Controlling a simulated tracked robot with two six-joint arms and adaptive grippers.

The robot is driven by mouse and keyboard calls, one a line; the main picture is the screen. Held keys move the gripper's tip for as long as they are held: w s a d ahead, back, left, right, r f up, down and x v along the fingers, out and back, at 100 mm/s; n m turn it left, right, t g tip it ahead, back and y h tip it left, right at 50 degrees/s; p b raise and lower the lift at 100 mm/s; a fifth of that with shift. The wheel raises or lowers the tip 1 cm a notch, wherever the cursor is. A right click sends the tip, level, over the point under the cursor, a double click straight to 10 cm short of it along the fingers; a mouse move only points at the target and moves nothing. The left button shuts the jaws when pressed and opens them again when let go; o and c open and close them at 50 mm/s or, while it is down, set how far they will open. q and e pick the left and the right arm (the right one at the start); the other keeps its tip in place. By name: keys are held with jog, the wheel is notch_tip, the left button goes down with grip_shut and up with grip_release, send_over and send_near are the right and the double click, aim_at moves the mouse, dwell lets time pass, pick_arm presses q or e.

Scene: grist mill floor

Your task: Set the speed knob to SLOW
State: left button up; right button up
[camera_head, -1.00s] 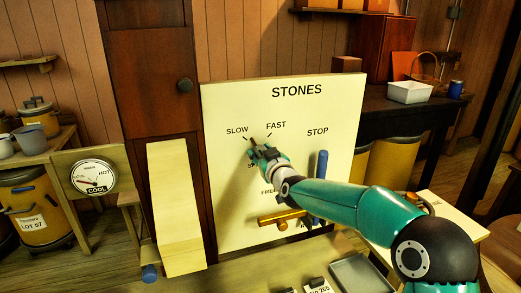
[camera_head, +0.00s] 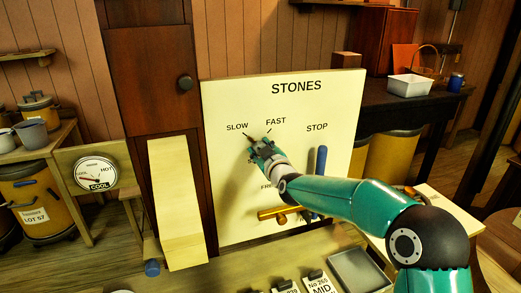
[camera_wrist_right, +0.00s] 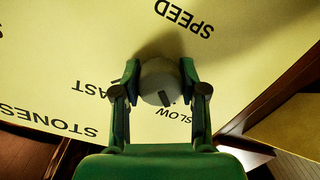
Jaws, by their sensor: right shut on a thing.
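The cream STONES panel (camera_head: 228,100) stands upright ahead, with the labels SLOW (camera_head: 237,126) and FAST (camera_head: 276,121) above the speed knob. In the right wrist view the round grey knob (camera_wrist_right: 158,76) sits between the fingers of my right gripper (camera_wrist_right: 160,78), which is shut on it. A dark mark on the knob's face points down in that view, toward the SLOW label (camera_wrist_right: 173,115) and away from FAST. In the head view my right gripper (camera_head: 259,152) mostly hides the knob. My left gripper is not in view.
A blue lever (camera_head: 321,160) by STOP and a yellow-handled lever (camera_head: 278,211) are close to my right arm. A dial gauge (camera_head: 97,173) stands left, a sloping board (camera_head: 176,200) beside the panel. A grey tray (camera_head: 358,270) is at the front.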

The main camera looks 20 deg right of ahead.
jog(key=o, duration=1.1)
jog(key=shift+a+f, duration=0.1)
jog(key=shift+f, duration=0.1)
jog(key=shift+o, duration=0.3)
jog(key=shift+r, duration=0.1)
jog(key=shift+s, duration=0.15)
jog(key=s, duration=1.1)
jog(key=shift+s+d+r, duration=0.25)
jog(key=shift+s+r, duration=0.05)
jog(key=shift+r, duration=0.1)
